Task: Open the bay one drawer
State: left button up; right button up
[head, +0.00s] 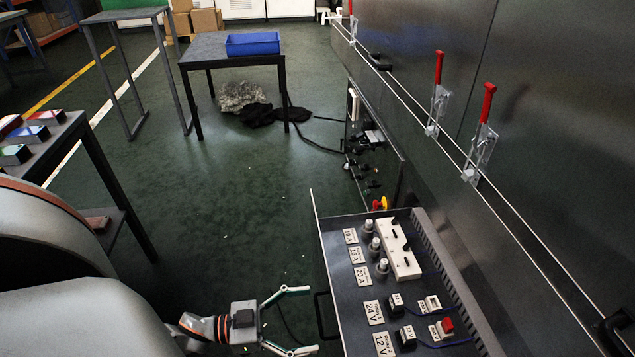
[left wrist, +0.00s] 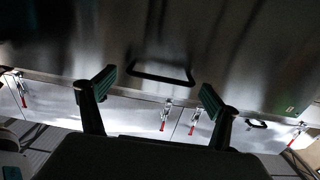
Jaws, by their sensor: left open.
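A drawer (head: 345,290) stands pulled out from the metal dryer side at the lower right in the head view. It holds fuses, switches and labels such as 10 A, 24 V and 12 V. I cannot read a bay number on it. A dark bar handle (head: 324,316) is on its front; a bar handle also shows in the left wrist view (left wrist: 160,79). My left gripper (head: 309,319) is open and empty, its fingers pointing at the drawer front and spread either side of the handle. The left wrist view shows both fingers (left wrist: 158,82). My right gripper is out of view.
Red-handled clamps (head: 486,105) line the dryer side above the drawer. An open panel with knobs (head: 368,150) is beyond it. A table with a blue tray (head: 252,43) stands further back. Another table (head: 40,150) stands at the left. The green floor between is mostly clear.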

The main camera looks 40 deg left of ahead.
pick_arm(q)
jog(key=v, duration=0.9)
jog(key=shift+s, duration=0.2)
jog(key=shift+a, duration=0.1)
jog(key=shift+r, duration=0.1)
